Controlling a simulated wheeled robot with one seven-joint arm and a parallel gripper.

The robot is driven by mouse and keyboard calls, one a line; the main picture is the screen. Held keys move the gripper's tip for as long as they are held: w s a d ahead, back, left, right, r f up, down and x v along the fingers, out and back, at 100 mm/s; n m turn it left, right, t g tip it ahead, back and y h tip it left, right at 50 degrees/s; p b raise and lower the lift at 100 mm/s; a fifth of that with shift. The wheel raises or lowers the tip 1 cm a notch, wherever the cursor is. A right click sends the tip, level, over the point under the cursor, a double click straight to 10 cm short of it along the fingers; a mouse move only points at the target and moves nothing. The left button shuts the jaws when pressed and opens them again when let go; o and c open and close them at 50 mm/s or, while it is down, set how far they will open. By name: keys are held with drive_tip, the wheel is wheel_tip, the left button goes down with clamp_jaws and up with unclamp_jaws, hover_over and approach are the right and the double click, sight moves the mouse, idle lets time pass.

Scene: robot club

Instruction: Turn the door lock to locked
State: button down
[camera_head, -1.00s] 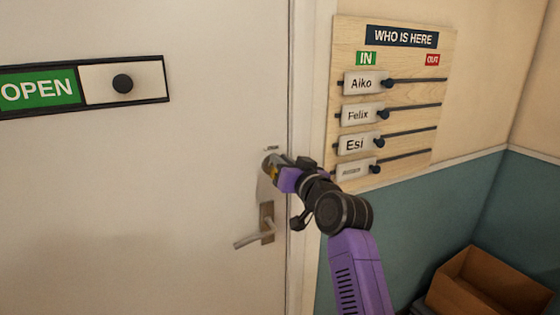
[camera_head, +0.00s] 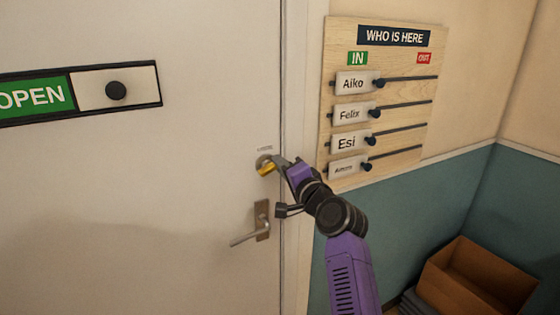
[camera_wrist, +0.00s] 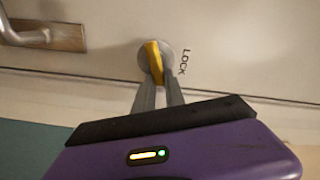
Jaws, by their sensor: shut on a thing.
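The door lock is a yellow thumb-turn (camera_head: 266,169) on a round metal plate, high on the white door near its right edge. It also shows in the wrist view (camera_wrist: 153,55), where the word LOCK stands beside its plate. My gripper (camera_head: 273,166) is at the lock, coming from the right. In the wrist view its two grey fingers (camera_wrist: 160,80) are closed around the yellow turn. The fingertips hide part of the turn. In the head view the turn looks tilted.
The door handle (camera_head: 250,238) sits just below the lock. An OPEN sign with a dark knob (camera_head: 116,90) is on the door at left. A wooden WHO IS HERE board (camera_head: 395,60) hangs on the right wall. A cardboard box (camera_head: 470,285) stands at lower right.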

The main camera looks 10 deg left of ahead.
drive_tip(key=shift+d+f+m+p, duration=0.15)
drive_tip(key=shift+m+p, duration=0.1)
drive_tip(key=shift+m, duration=0.45)
drive_tip(key=shift+a+f+m+p, duration=0.1)
drive_tip(key=shift+f+m+p, duration=0.15)
drive_tip(key=shift+m, duration=0.45)
drive_tip(key=shift+d+f+m+p, duration=0.1)
drive_tip(key=shift+m+p, duration=0.15)
drive_tip(key=shift+m, duration=0.45)
drive_tip(key=c, duration=1.4)
unclamp_jaws()
drive_tip(key=v, duration=0.7)
drive_tip(key=shift+s+d+b, duration=0.2)
drive_tip(key=shift+s+b, duration=0.1)
drive_tip(key=shift+b, duration=0.05)
